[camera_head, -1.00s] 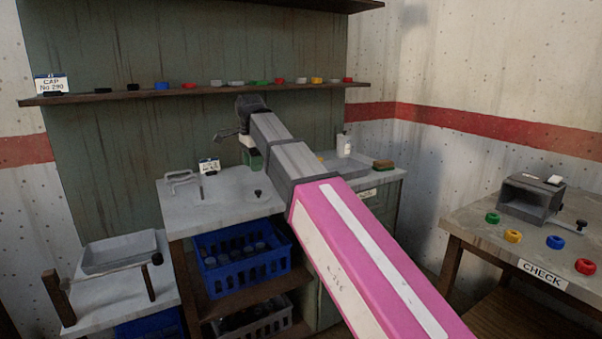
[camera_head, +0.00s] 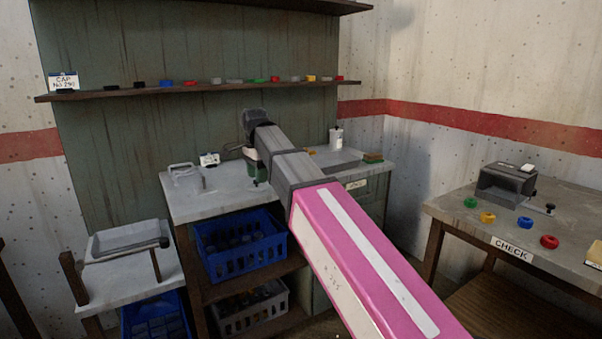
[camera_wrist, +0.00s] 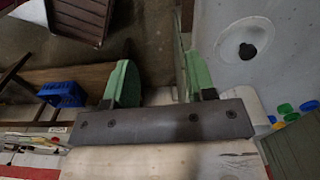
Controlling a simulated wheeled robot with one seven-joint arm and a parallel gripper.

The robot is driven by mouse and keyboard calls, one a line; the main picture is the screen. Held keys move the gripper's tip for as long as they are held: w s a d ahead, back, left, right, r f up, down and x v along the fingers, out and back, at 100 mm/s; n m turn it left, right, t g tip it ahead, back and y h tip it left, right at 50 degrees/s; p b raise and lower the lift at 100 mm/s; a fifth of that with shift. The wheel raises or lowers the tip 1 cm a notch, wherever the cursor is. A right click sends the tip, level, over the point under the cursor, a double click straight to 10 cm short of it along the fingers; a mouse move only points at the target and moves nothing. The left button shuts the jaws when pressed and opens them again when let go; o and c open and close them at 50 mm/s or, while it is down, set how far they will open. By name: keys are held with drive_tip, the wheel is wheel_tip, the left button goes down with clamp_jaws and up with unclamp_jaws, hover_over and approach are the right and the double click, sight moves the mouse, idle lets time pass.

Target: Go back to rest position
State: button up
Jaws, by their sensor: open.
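My gripper (camera_wrist: 152,85) shows in the wrist view with its two green fingers spread apart and nothing between them. Beyond the fingers are the floor and the edge of a grey worktop with a dark round drain or hole (camera_wrist: 247,51). In the head view my pink and grey arm reaches from the lower right toward the grey counter (camera_head: 222,203). Its wrist is over the back part of that counter. The fingers are mostly hidden behind the arm there; a bit of green shows below the wrist.
A shelf (camera_head: 215,88) with several coloured caps runs along the back wall. Blue crate (camera_head: 240,255) and grey crate (camera_head: 250,310) stand under the counter. A tray (camera_head: 130,238) sits at left. The CHECK table (camera_head: 465,225) at right carries several coloured caps and a grey device (camera_head: 507,183).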

drive_tip(key=s+d+f+n, duration=0.1)
drive_tip(key=d+f+n, duration=0.2)
drive_tip(key=d+f, duration=0.75)
drive_tip(key=d+f+n, duration=0.2)
drive_tip(key=d+f, duration=0.5)
drive_tip(key=f, duration=0.6)
drive_tip(key=s+d+f+n, duration=0.3)
drive_tip(key=s+d+f, duration=0.2)
drive_tip(key=d+f, duration=0.3)
drive_tip(key=s+d+f+n, duration=0.2)
drive_tip(key=s+d+f, duration=0.4)
drive_tip(key=d+f, duration=0.1)
drive_tip(key=shift+d+f+n, duration=0.35)
drive_tip(key=shift+f+n, duration=0.05)
drive_tip(key=shift+f, duration=0.4)
